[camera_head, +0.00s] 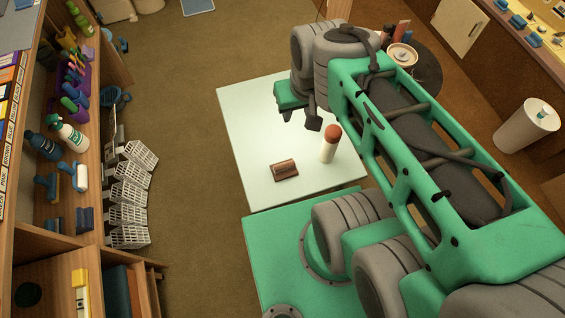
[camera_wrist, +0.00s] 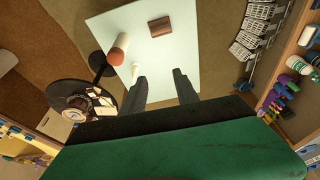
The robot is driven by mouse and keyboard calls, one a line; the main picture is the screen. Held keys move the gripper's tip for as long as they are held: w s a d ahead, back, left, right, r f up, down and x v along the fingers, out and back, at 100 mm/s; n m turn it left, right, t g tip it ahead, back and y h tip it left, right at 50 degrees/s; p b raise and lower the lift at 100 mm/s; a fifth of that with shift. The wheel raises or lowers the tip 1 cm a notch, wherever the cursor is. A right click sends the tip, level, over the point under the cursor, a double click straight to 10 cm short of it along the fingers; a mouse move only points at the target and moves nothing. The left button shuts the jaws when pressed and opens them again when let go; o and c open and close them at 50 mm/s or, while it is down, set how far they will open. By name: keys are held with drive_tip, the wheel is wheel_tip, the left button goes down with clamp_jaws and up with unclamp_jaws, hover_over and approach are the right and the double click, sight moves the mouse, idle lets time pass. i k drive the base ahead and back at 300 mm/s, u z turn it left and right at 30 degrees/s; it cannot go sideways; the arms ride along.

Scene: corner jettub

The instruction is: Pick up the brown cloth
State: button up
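The brown cloth (camera_head: 284,170) is a small folded rectangle lying flat on a pale, low table (camera_head: 234,110). It also shows near the top of the wrist view (camera_wrist: 161,26). My gripper (camera_head: 314,122) is above the table, up and to the right of the cloth in the head view. In the wrist view its two dark fingers (camera_wrist: 160,76) stand apart with nothing between them, and the cloth lies beyond their tips. The gripper does not touch the cloth.
A white bottle with a red-brown cap (camera_head: 329,143) stands on the table right of the cloth. A dark round stand (camera_head: 427,75) holds several items behind my arm. White baskets (camera_head: 128,190) line the left shelves. Brown floor (camera_head: 190,150) between shelves and table is clear.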

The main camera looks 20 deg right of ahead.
sight(287, 168)
drive_tip(key=u, duration=0.1)
drive_tip(key=k, duration=0.5)
drive_tip(key=u, duration=2)
drive_tip(key=i, duration=0.6)
drive_tip(key=z, duration=1)
